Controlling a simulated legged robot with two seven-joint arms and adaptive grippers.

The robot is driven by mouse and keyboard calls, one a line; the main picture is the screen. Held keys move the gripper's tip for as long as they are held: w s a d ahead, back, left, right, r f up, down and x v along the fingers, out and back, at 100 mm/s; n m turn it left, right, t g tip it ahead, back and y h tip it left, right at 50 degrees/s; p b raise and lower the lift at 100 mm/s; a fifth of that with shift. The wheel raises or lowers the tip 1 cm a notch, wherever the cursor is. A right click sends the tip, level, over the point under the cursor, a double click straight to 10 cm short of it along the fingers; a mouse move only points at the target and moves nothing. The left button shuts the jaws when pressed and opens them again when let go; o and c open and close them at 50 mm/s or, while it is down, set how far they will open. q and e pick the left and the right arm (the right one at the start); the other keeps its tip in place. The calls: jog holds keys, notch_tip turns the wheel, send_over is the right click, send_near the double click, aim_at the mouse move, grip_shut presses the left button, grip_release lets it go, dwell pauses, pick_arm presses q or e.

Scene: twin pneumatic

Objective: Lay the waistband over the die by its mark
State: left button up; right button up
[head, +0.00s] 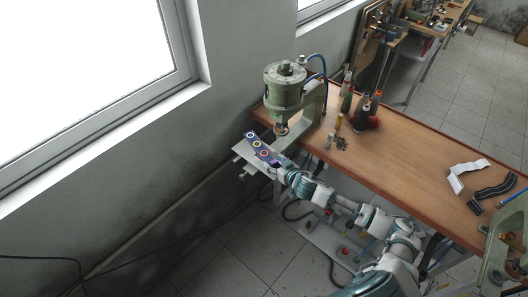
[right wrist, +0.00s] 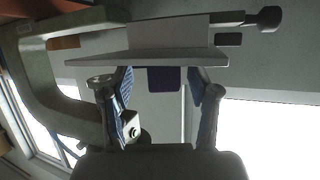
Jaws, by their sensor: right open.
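A dark blue band with several coloured rings, seemingly the waistband (head: 262,150), lies across the pale metal plate (head: 246,152) in front of the green press (head: 284,90). In the right wrist view a dark blue flap (right wrist: 163,79) hangs below the plate edge (right wrist: 150,60). My right gripper (head: 278,172) is at the near right end of the band. In the wrist view its fingers (right wrist: 163,84) are open, one on each side of the flap, with gaps visible. The die under the press head (head: 281,129) is small and partly hidden, and I cannot make out the mark. My left gripper is not in view.
The wooden bench (head: 400,150) holds bottles (head: 346,90), a red item (head: 372,122) and small dark parts (head: 341,143). A second green machine (head: 508,240) stands at the lower right. The bench middle is clear.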

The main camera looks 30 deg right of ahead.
jog(key=shift+a+r, duration=0.15)
jog(key=shift+a, duration=0.1)
jog(key=c, duration=0.9)
